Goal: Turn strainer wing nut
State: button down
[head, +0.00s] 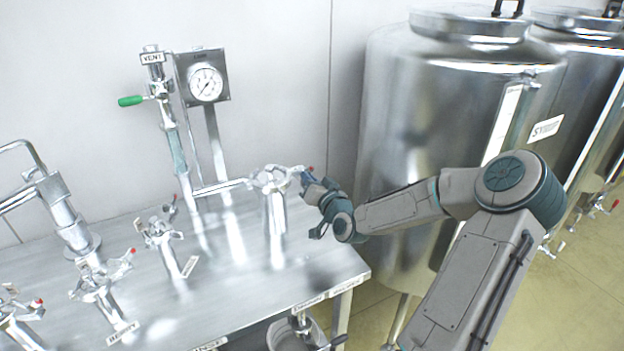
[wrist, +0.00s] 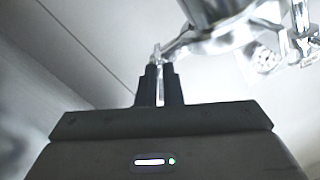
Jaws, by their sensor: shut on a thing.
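The strainer (head: 275,205) is a shiny upright metal body on the steel bench, with a clamp ring around its top. Its wing nut (wrist: 157,52) sticks out at the right side of the clamp, by a small red tip in the head view. My gripper (head: 308,178) reaches in from the right at the height of the clamp. In the wrist view my gripper (wrist: 159,75) has its two dark fingers close together around the thin metal wing nut. The clamp (wrist: 215,38) shows above and to the right of the fingers. The fingertip contact is small and partly hidden in the head view.
A pipe with a green-handled valve (head: 131,101) and a pressure gauge (head: 205,84) rise behind the strainer. Several clamped pipe fittings with red tips (head: 100,285) stand on the bench to the left. Large steel tanks (head: 440,110) stand close behind my arm.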

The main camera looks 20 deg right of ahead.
jog(key=shift+d+m, duration=0.1)
jog(key=shift+m, duration=0.2)
jog(key=m+p, duration=0.1)
jog(key=m, duration=0.9)
jog(key=shift+m, duration=0.4)
jog(key=c, duration=1.6)
grip_release()
jog(key=s+b, duration=0.2)
jog(key=s, duration=1.2)
jog(key=shift+d, duration=0.15)
